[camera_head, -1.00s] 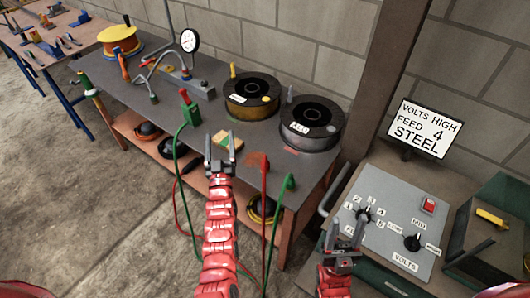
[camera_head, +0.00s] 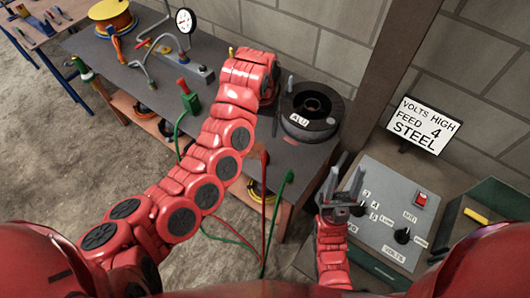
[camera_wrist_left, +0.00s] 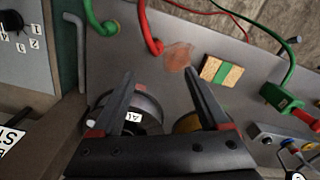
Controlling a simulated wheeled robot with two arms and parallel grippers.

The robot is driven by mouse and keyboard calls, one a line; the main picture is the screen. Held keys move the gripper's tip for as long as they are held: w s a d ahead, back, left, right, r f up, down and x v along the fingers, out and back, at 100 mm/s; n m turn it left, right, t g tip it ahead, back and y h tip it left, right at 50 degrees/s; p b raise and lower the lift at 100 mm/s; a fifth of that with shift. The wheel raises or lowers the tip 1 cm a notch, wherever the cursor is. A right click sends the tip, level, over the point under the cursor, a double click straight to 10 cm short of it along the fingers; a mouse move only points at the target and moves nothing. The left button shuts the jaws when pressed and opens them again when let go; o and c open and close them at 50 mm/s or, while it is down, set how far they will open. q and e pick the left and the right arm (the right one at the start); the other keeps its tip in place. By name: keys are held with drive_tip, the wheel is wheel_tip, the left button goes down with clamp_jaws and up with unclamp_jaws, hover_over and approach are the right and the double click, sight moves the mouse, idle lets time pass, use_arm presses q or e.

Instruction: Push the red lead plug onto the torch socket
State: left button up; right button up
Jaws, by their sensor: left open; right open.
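The red lead (camera_head: 265,185) hangs over the front edge of the bench; its curved upper end, apparently the plug, also shows in the left wrist view (camera_wrist_left: 153,42). My left gripper (camera_wrist_left: 160,74) is open and empty over the bench, with the red end beyond and between its fingertips, apart from them. In the head view its fingers are hidden behind my arm. A green fitting with a red top (camera_head: 189,96) stands on the bench, also in the left wrist view (camera_wrist_left: 282,97); I cannot tell whether it is the torch socket. My right gripper (camera_head: 343,183) is open and empty by the control panel.
A green lead (camera_head: 284,190) hangs beside the red one. The ALU spool (camera_head: 308,112) and a partly hidden yellowish spool (camera_wrist_left: 188,122) stand close to my left gripper. The control panel (camera_head: 385,215) is at the right. A green-and-tan block (camera_wrist_left: 220,71) lies on the bench.

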sight(265, 153)
use_arm(q)
wheel_tip(265, 153, down, 12)
drive_tip(key=b, duration=0.4)
drive_tip(key=shift+f, duration=0.15)
idle(0.4)
drive_tip(key=shift+d+f+p, duration=0.2)
drive_tip(key=shift+f+p, duration=0.25)
drive_tip(key=shift+p, duration=0.05)
drive_tip(key=shift+w+d+f+p, duration=0.15)
drive_tip(key=shift+f+p, duration=0.2)
drive_tip(key=shift+f, duration=0.7)
drive_tip(key=shift+w+d+f+p, duration=0.1)
drive_tip(key=shift+f+p, duration=0.25)
drive_tip(key=shift+f, duration=0.7)
clamp_jaws()
